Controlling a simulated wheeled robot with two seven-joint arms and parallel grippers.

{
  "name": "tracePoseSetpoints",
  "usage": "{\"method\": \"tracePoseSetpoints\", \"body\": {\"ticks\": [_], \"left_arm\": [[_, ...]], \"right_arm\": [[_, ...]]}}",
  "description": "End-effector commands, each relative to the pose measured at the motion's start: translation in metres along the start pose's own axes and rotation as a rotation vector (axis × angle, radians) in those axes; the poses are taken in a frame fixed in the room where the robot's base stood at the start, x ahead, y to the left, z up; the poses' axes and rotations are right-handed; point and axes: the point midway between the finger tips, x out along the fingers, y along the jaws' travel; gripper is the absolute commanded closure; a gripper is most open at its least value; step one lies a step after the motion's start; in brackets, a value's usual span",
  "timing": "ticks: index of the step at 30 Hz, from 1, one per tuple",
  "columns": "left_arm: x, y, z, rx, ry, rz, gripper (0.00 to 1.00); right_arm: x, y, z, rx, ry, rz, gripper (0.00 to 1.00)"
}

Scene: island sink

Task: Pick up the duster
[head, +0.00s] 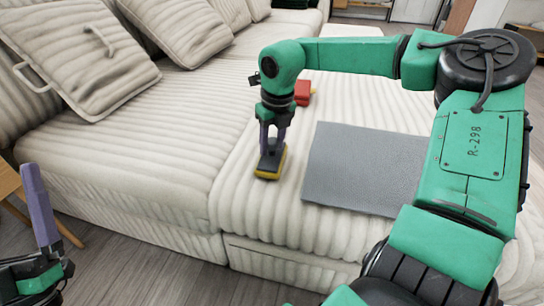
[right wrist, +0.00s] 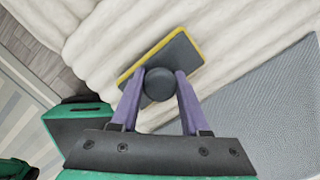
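The duster (head: 270,174) is a small flat block with a yellow edge, a dark top and a round dark knob. It is on the cream sofa seat, left of the grey mat; the right wrist view also shows it (right wrist: 188,57). My right gripper (head: 271,146) points down over it. In the right wrist view its purple fingers (right wrist: 160,82) stand on both sides of the knob, which fills the gap between them, and they appear closed on it. My left gripper (head: 42,215) is at the lower left, away from the sofa; one purple finger shows clearly.
A grey textured mat (head: 365,168) lies on the sofa seat (head: 130,135) to the right of the duster. A small red object (head: 302,92) sits behind it. Cushions (head: 80,60) lean at the back left. Wooden floor (head: 150,265) shows in front.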

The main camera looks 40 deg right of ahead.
Motion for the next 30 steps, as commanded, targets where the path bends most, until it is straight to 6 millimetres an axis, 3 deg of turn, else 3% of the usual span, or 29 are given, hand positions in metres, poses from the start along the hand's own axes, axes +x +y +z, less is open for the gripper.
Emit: {"method": "tracePoseSetpoints", "body": {"ticks": [11, 15, 18, 23, 30], "left_arm": [[0.0, 0.0, 0.001, -0.003, -0.007, -0.001, 0.0], [-0.003, -0.001, 0.011, -0.013, -0.044, -0.009, 0.0], [-0.029, 0.0, 0.05, -0.039, -0.177, -0.025, 0.0], [-0.064, 0.002, 0.091, -0.079, -0.341, -0.051, 0.0], [-0.145, 0.013, 0.151, -0.157, -0.632, -0.095, 0.0]], "right_arm": [[-0.003, 0.0, 0.001, 0.0, -0.001, 0.0, 1.0], [-0.008, 0.0, 0.002, 0.0, -0.002, 0.0, 1.0], [-0.015, 0.0, 0.003, 0.0, -0.002, 0.0, 1.0], [-0.029, 0.0, 0.004, 0.0, -0.001, 0.0, 1.0], [-0.052, 0.0, 0.008, 0.0, -0.001, 0.0, 1.0]]}}
